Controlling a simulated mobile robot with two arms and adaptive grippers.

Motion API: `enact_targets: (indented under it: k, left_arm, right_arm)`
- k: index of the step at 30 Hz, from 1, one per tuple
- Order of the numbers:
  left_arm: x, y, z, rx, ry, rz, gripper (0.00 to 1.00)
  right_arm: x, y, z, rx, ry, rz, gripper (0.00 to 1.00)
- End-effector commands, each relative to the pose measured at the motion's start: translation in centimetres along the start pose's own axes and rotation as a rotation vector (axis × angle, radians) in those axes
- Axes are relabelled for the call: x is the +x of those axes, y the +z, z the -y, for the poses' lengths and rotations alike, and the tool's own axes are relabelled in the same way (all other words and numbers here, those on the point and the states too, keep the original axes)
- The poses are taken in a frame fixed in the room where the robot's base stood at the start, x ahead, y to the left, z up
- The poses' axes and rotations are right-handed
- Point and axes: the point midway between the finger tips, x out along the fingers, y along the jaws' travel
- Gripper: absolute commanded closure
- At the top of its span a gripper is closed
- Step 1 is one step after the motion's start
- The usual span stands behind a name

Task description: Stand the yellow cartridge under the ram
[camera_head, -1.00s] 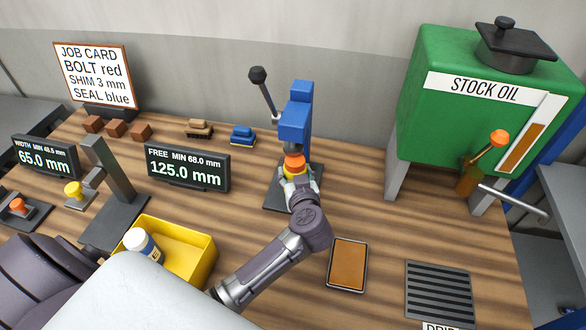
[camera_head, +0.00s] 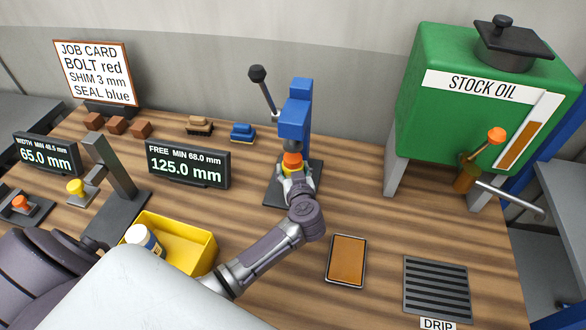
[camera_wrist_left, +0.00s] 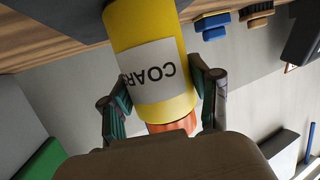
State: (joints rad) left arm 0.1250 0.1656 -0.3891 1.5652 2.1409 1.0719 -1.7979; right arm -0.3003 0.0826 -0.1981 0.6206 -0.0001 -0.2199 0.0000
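The yellow cartridge (camera_wrist_left: 150,60) has an orange cap and a pale label with upside-down lettering in the left wrist view. In the head view only its orange cap (camera_head: 293,160) and a bit of yellow show, above my left gripper (camera_head: 296,182). The cap is just below the ram of the blue press (camera_head: 296,112). The cartridge looks upright over the dark press base (camera_head: 276,190). The left gripper's fingers (camera_wrist_left: 160,100) lie against both sides of the cartridge and look shut on it. Its foot is cut off in the wrist view. My right gripper is out of view.
A display (camera_head: 188,165) reading 125.0 mm stands left of the press. A yellow bin (camera_head: 196,250) holds a white bottle. An orange-brown tray (camera_head: 346,262) and drip grate (camera_head: 437,290) lie front right. A green oil tank (camera_head: 420,100) stands at right.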

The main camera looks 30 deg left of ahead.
Motion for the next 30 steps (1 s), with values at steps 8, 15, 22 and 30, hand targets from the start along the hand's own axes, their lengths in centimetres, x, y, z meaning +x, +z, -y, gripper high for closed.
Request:
enact_targets:
  k: [8, 15, 22, 30]
  left_arm:
    - [0.0, 0.0, 0.0, 0.000, 0.000, 0.001, 0.19]
    - [-0.7, -0.1, 0.0, -0.001, 0.001, 0.002, 0.19]
    - [-5.0, 0.0, -0.1, -0.003, 0.002, 0.003, 0.19]
    - [-10.2, 0.0, -0.1, -0.002, 0.002, 0.003, 0.19]
  right_arm:
    - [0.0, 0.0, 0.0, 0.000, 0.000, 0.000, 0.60]
    - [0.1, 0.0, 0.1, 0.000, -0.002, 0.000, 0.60]
    - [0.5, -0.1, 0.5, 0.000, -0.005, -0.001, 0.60]
    - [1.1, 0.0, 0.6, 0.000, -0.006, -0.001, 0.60]
